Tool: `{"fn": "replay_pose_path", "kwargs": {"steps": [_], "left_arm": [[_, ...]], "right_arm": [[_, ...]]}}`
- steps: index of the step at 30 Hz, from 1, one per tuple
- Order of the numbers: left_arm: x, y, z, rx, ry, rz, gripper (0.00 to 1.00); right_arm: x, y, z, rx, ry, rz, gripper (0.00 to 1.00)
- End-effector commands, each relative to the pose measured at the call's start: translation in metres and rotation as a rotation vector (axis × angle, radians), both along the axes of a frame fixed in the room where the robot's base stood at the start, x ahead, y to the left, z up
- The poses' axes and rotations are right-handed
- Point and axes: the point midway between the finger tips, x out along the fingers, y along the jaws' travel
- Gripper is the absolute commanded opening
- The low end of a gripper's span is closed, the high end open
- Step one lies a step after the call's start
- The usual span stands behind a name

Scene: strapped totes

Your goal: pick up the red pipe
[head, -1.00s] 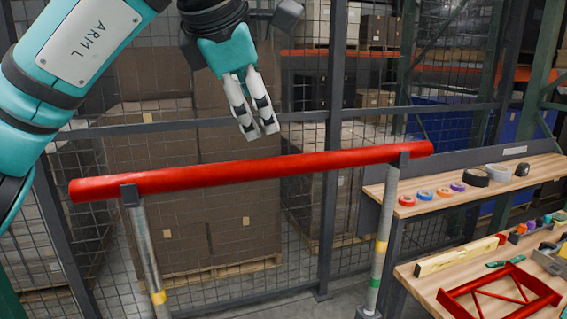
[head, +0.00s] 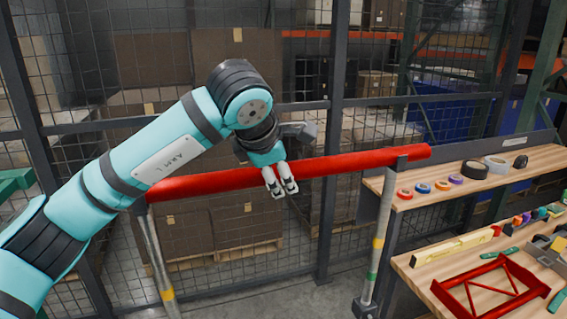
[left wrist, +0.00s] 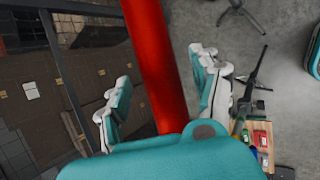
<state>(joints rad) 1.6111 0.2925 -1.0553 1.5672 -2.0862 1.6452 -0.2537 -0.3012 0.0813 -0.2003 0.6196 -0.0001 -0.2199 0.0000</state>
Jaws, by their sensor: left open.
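The long red pipe (head: 355,163) lies nearly level across two upright metal stands in front of the mesh fence. My left gripper (head: 281,188) is at the middle of the pipe, its fingertips showing at the pipe's lower edge. In the left wrist view, the pipe (left wrist: 158,60) runs between the two spread fingers of my left gripper (left wrist: 162,92), with a gap visible on each side. The jaws are open and hold nothing. My right gripper is not in view.
One stand (head: 378,240) rises right of the gripper, another (head: 158,265) left of it. A wooden bench (head: 430,265) at the right holds a red frame (head: 490,289), a yellow level (head: 452,248) and small tools. Tape rolls lie on its upper shelf (head: 455,190). Stacked boxes stand behind the mesh.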

Motion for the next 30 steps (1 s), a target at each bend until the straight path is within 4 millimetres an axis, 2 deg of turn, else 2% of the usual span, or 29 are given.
{"fn": "replay_pose_path", "kwargs": {"steps": [8,11,23,30], "left_arm": [[0.0033,-0.0015,-0.0048,0.0,-0.001,-0.001,0.65],[0.0033,-0.0015,-0.0046,0.0,-0.001,-0.001,0.54],[0.0032,-0.0014,-0.0043,-0.001,-0.001,0.0,0.02],[0.0034,-0.0014,-0.0023,-0.003,-0.005,-0.001,0.0]], "right_arm": [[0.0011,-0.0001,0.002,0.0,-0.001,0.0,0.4],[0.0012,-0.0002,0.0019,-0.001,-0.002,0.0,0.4],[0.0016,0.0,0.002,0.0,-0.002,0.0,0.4],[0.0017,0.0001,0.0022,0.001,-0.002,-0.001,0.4]]}}
